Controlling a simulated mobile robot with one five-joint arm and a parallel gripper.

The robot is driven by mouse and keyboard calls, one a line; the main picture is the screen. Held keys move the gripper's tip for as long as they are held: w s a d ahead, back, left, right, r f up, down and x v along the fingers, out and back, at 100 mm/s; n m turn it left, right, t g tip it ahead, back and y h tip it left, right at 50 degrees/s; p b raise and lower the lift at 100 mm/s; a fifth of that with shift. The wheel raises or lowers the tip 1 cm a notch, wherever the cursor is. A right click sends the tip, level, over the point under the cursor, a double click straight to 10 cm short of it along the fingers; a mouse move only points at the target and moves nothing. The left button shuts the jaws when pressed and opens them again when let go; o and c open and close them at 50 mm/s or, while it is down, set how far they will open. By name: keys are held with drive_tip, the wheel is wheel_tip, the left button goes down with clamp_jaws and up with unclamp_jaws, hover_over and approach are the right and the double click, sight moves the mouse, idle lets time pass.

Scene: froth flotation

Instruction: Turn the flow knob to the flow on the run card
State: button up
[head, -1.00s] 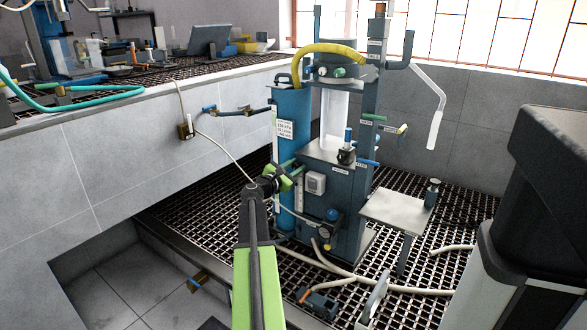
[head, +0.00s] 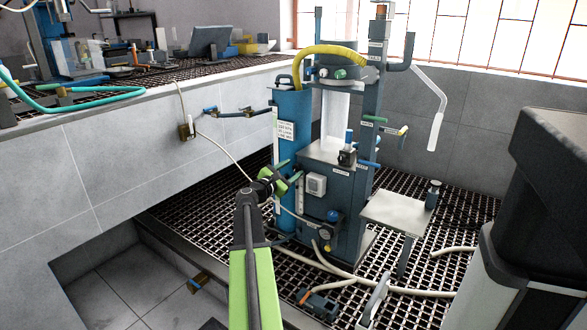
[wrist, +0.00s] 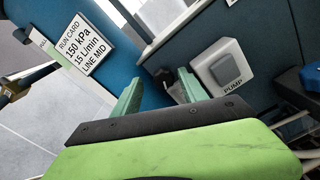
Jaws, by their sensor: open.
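The run card (wrist: 78,47) on the blue cylinder (head: 292,110) reads 150 kPa, 15 L/min, LINE MID in the wrist view. It also shows in the head view (head: 286,131). My gripper (head: 287,170) is open in front of the machine, beside the blue cylinder and left of the white pump box (head: 316,184). In the wrist view its two teal fingers (wrist: 160,92) stand apart. A small dark grey part (wrist: 172,87) shows between them, close to the right finger. It may be the flow knob, but no label is readable and contact cannot be told.
The PUMP box (wrist: 226,68) is just right of my fingers. A blue-knobbed regulator (head: 332,217) with a gauge sits lower on the machine. Pale hoses (head: 340,270) run over the grating. A small side table (head: 396,212) stands at the right.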

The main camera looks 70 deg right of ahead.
drive_tip(key=v, duration=1.5)
drive_tip(key=shift+r, duration=0.1)
drive_tip(key=s+d+m, duration=0.1)
drive_tip(key=d+m, duration=0.4)
drive_tip(key=m, duration=0.1)
drive_tip(key=s+d+m, duration=0.1)
drive_tip(key=d+m, duration=0.4)
drive_tip(key=m, duration=0.2)
drive_tip(key=s+d+m, duration=0.2)
drive_tip(key=d+m, duration=0.3)
drive_tip(key=m, duration=0.1)
drive_tip(key=shift+s+d+f+m, duration=0.1)
drive_tip(key=shift+d+f+m, duration=0.2)
drive_tip(key=shift+m, duration=0.1)
drive_tip(key=shift+c, duration=0.4)
clamp_jaws()
